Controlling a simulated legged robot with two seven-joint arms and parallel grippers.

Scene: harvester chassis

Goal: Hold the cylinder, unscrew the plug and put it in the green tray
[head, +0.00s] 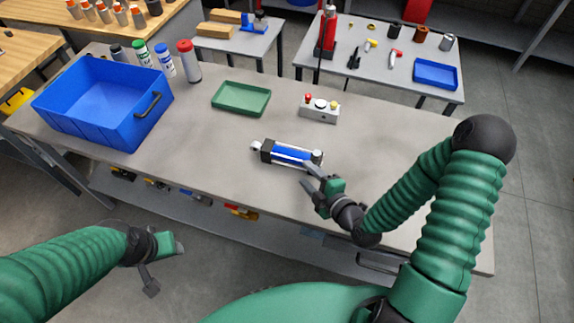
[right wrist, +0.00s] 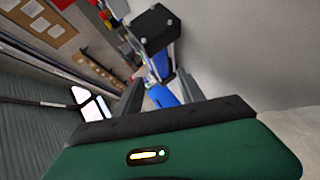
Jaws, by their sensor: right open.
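The cylinder (head: 286,153) lies on the grey workbench, with a blue and silver body, black end blocks and a rod eye at its left. A small pale piece (head: 317,154) at its right end may be the plug; it is too small to be sure. The green tray (head: 241,98) lies behind the cylinder and looks empty. My right gripper (head: 309,178) is open just in front of the cylinder's right end. In the right wrist view, the cylinder (right wrist: 157,30) shows beyond the spread fingers, not gripped. My left gripper (head: 164,266) hangs off the bench's front edge; its jaw state is unclear.
A blue bin (head: 85,122) stands at the bench's left, with several bottles (head: 164,60) behind it. A control box (head: 320,107) with buttons sits behind the cylinder, right of the tray. The bench right of that box is clear. Side tables (head: 385,65) stand behind.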

